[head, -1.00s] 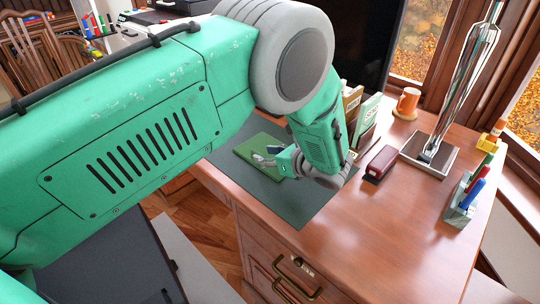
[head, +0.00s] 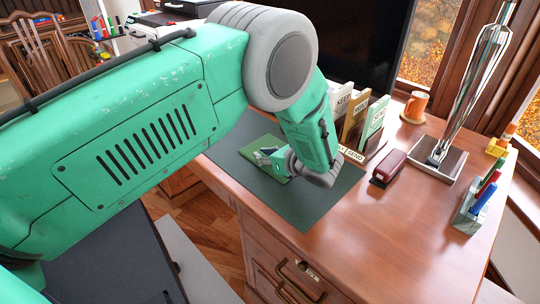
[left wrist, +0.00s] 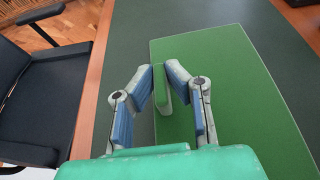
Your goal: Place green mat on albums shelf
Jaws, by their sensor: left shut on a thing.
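The green mat (head: 254,147) lies on a dark green desk pad (head: 308,208) on the wooden desk. In the left wrist view the mat (left wrist: 245,85) fills the right half of the picture. My left gripper (head: 266,157) is over the mat's near part. In the left wrist view its blue-padded fingers (left wrist: 163,85) are shut on an upright green piece at the mat's left side. It looks like part of the mat. My right gripper is not in view. I cannot make out an albums shelf.
A labelled file holder (head: 360,125), a dark red stapler (head: 388,168), an orange mug (head: 415,106), a metal sculpture (head: 440,160) and a pen holder (head: 472,212) stand on the desk. A black chair (left wrist: 45,90) is beside it. The desk's front right is clear.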

